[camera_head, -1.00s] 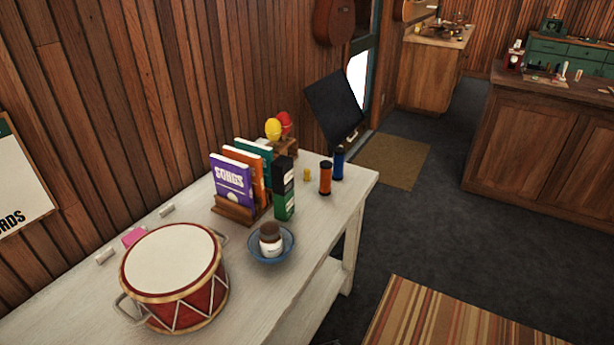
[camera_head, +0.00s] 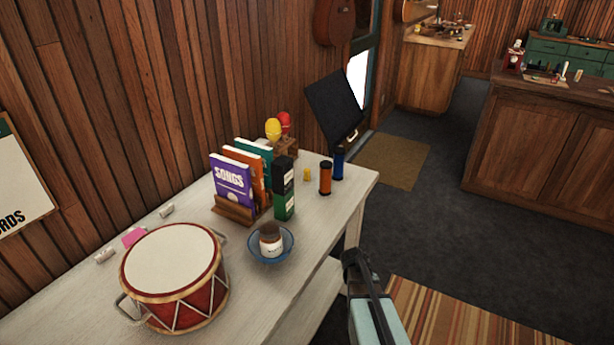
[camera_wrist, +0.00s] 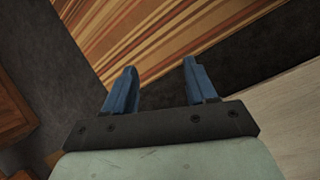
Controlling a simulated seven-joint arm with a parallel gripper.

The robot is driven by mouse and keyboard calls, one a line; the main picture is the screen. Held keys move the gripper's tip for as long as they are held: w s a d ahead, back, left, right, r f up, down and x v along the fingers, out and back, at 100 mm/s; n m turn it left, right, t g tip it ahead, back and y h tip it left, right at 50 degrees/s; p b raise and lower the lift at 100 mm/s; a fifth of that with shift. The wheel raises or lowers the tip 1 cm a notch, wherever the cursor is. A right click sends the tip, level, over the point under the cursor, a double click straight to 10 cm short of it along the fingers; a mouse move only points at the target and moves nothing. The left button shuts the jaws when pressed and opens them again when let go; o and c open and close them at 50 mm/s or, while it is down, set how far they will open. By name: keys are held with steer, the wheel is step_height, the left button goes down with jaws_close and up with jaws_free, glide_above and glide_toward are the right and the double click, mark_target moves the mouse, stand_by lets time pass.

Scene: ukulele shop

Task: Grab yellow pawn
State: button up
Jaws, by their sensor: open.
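The yellow pawn (camera_head: 307,175) is a small yellow piece standing on the white table (camera_head: 325,225), near its far right end. It stands between the dark green box (camera_head: 284,190) and the orange cylinder (camera_head: 325,178). My gripper shows in the wrist view (camera_wrist: 158,85) with two blue fingers apart and nothing between them. It is over the floor and striped rug, beside the table's right edge. In the head view my arm enters at the lower right, and the fingers are not clear there. The pawn is not in the wrist view.
A blue cylinder (camera_head: 338,165) stands behind the orange one. A blue bowl (camera_head: 289,252) with a jar, a drum (camera_head: 172,275), songbooks (camera_head: 231,184) in a rack and two maracas (camera_head: 273,130) are on the table. A black music stand (camera_head: 333,108) is beyond it.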

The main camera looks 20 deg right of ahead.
steer(key=w+d+r+h, duration=0.1)
steer(key=w+d+r, duration=0.4)
steer(key=d+r, duration=0.35)
steer(key=w+d+r+h, duration=0.2)
steer(key=w+d+r, duration=0.2)
steer(key=d+r, duration=0.45)
step_height(320, 180, up, 23)
steer(key=m+t+y, duration=0.3)
steer(key=m+y, duration=0.4)
steer(key=m, duration=0.4)
glide_above(307, 170)
step_height(307, 170, down, 13)
steer(key=shift+f, duration=0.1)
